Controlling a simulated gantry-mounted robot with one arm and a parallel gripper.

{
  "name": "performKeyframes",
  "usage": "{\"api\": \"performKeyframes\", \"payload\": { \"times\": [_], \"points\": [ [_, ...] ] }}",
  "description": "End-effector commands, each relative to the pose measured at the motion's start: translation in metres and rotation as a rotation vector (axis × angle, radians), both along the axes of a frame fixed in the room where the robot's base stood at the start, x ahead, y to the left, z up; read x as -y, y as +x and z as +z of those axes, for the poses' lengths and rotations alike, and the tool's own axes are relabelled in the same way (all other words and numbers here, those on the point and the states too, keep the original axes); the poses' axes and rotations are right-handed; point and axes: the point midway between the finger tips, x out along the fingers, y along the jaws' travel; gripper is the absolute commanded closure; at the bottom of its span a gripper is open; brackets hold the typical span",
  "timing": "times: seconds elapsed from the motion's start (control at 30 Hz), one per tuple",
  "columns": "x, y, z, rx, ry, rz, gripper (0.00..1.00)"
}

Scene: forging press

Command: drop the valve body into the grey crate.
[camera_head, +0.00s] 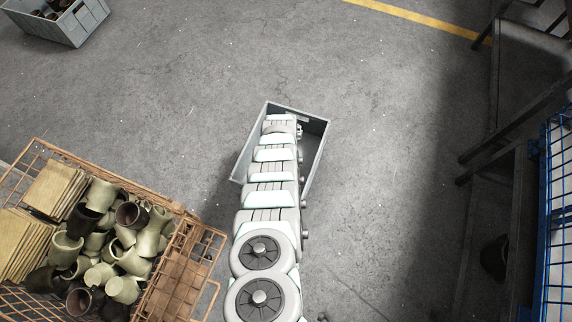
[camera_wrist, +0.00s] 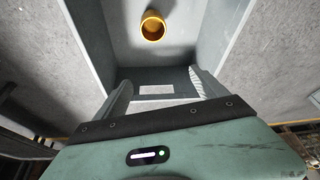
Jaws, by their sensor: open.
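The grey crate (camera_head: 315,150) stands on the floor, partly hidden under my arm in the head view. The wrist view looks down into it, with its grey wall (camera_wrist: 235,35) on the right. The valve body (camera_wrist: 153,27), a yellow-orange part with a round dark opening, lies on the crate floor. My gripper (camera_wrist: 158,82) is open and empty above the crate, its two fingers wide apart. The valve body is apart from the fingers, beyond their tips in the picture. My gripper is hidden by the arm in the head view.
A rusty wire basket (camera_head: 212,240) at lower left holds several pipe-like parts and tan slabs. Another grey crate (camera_head: 58,31) with dark contents stands at upper left. A blue mesh frame (camera_head: 556,200) and dark structure line the right. Floor around the crate is clear.

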Motion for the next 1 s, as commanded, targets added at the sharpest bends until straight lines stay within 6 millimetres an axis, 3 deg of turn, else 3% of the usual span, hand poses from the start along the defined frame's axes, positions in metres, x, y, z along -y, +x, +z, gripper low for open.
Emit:
{"api": "performKeyframes", "payload": {
  "times": [0.53,1.0],
  "points": [
    [-0.002,-0.021,0.063,0.0,0.0,0.0,0.18],
    [-0.004,-0.038,0.095,-0.001,0.0,-0.001,0.18]
  ]
}}
